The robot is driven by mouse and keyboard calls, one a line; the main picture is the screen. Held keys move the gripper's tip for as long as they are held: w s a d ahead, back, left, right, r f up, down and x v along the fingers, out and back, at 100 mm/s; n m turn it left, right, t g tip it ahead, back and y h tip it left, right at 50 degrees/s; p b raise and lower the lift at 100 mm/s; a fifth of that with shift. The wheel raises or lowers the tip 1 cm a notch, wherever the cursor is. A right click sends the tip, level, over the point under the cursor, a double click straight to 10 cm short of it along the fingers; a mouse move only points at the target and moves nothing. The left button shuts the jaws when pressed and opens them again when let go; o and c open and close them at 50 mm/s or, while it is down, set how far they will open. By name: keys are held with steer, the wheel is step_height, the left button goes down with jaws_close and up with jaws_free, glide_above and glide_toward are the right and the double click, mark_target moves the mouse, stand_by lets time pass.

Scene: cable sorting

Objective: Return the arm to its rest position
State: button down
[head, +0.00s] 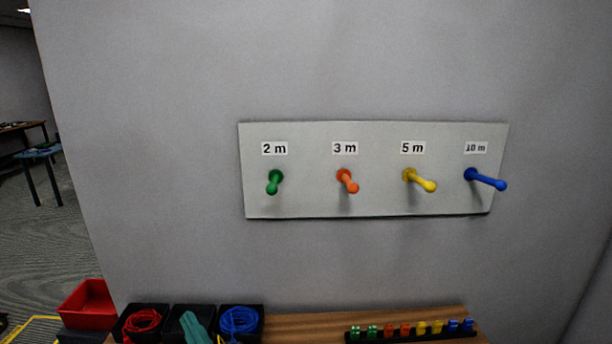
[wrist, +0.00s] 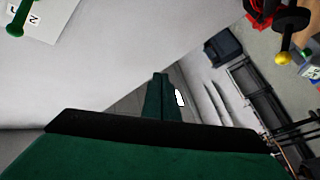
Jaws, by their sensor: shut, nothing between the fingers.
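My gripper (wrist: 160,80) shows in the wrist view as a dark green body with its fingers together and nothing between them. In the head view, its teal end (head: 194,328) shows at the bottom edge, in front of the middle black bin (head: 180,311). It is well below the pegboard and apart from it. The pale pegboard (head: 310,202) is on the grey wall, with green, orange, yellow and blue pegs labelled 2 m, 3 m, 5 m and 10 m. All the pegs are bare. The green peg (wrist: 16,22) also shows at the wrist view's top left corner.
On the wooden bench (head: 305,325), a red cable (head: 142,322) and a blue cable (head: 238,321) lie in black bins. A black rack (head: 410,336) of coloured clips stands at right. A red bin (head: 90,305) is at left. The wall around the pegboard is clear.

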steer(key=s+d+f+m+t+h, duration=0.1)
steer(key=s+d+f+m+h, duration=0.55)
steer(key=f+m, duration=0.2)
steer(key=s+d+f+m+t+h, duration=0.2)
steer(key=s+d+f+m+h, duration=0.35)
steer(key=s+f+m, duration=0.35)
steer(key=s+d+f+g, duration=0.1)
steer(key=s+d+f, duration=0.1)
steer(key=s, duration=0.5)
steer(key=s+d+f+g, duration=0.1)
steer(key=s+d+f, duration=0.1)
steer(key=s+d, duration=0.3)
steer(key=s+d+f+g+h, duration=0.1)
steer(key=s+d, duration=0.3)
steer(key=s, duration=0.5)
steer(key=shift+s+d+f+n, duration=0.3)
steer(key=shift+f+n, duration=0.15)
steer(key=shift+f, duration=0.25)
